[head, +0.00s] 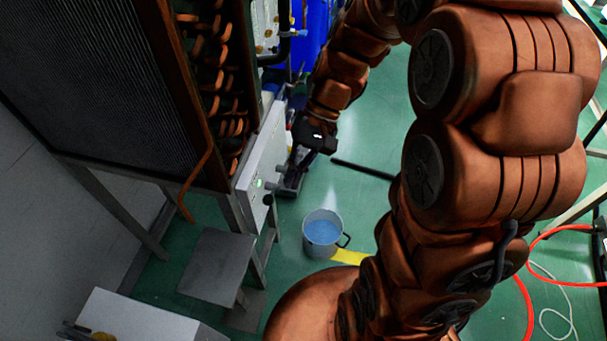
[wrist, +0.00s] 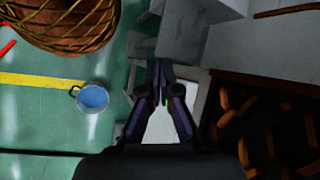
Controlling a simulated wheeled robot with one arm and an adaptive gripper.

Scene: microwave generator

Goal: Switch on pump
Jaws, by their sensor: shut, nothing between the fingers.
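A pale control box (head: 262,155) is mounted on the frame below the copper-piped unit. A small green light (head: 259,183) and a dark round knob (head: 268,199) show on its face near the lower end. My gripper (head: 284,168) is at the box's right side, close to its face; I cannot tell whether it touches. In the wrist view my gripper (wrist: 160,70) is shut and empty, its fingertips together. The pale box (wrist: 150,128) shows between and behind the fingers, with the green light (wrist: 166,102) beside one finger. No pump can be made out for certain.
A bucket of blue water (head: 322,233) stands on the green floor, right of a grey stool (head: 217,267). The finned unit (head: 110,80) with copper pipes (head: 215,90) is at left. Orange hose (head: 527,290) lies at right.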

